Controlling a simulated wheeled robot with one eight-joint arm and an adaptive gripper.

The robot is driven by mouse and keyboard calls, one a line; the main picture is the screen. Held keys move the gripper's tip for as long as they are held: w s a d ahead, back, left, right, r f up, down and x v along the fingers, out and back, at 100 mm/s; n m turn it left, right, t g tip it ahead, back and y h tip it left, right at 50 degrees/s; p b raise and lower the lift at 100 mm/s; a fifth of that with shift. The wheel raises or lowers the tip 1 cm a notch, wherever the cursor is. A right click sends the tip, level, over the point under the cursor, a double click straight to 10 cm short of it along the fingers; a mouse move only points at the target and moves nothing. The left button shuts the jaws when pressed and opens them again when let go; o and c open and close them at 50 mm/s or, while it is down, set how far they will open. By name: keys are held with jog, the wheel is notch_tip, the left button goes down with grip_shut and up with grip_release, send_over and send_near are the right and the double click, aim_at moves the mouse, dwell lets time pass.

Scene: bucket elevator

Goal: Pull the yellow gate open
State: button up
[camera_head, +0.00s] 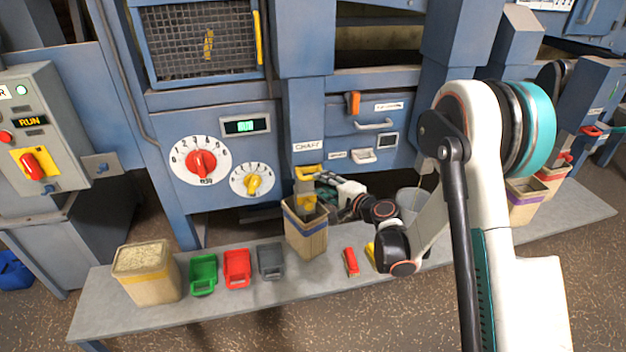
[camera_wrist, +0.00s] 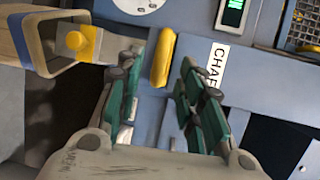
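The yellow gate handle (camera_head: 308,171) is a short yellow bar under the CHAFF label on the blue machine. In the wrist view the yellow bar (camera_wrist: 163,58) shows between and just beyond the fingertips. My gripper (camera_wrist: 160,75) is open, with one teal-padded finger on each side of the bar; I cannot tell whether either touches it. In the head view my gripper (camera_head: 328,182) is at the right of the handle, partly hidden by my arm. Below the handle, a yellow part (camera_wrist: 82,42) shows at the mouth of an open bin (camera_head: 306,232).
A grey bench (camera_head: 215,308) runs along the front. It carries a filled bin (camera_head: 147,277), green (camera_head: 203,274), red (camera_head: 237,268) and grey (camera_head: 271,260) scoops, and a red item (camera_head: 350,262). Dials and a control box (camera_head: 42,128) are at the left.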

aim_at(312, 178)
jog(key=b+x, duration=0.1)
jog(key=x, duration=0.5)
jog(key=shift+w+a, duration=0.1)
jog(key=shift+a, duration=0.05)
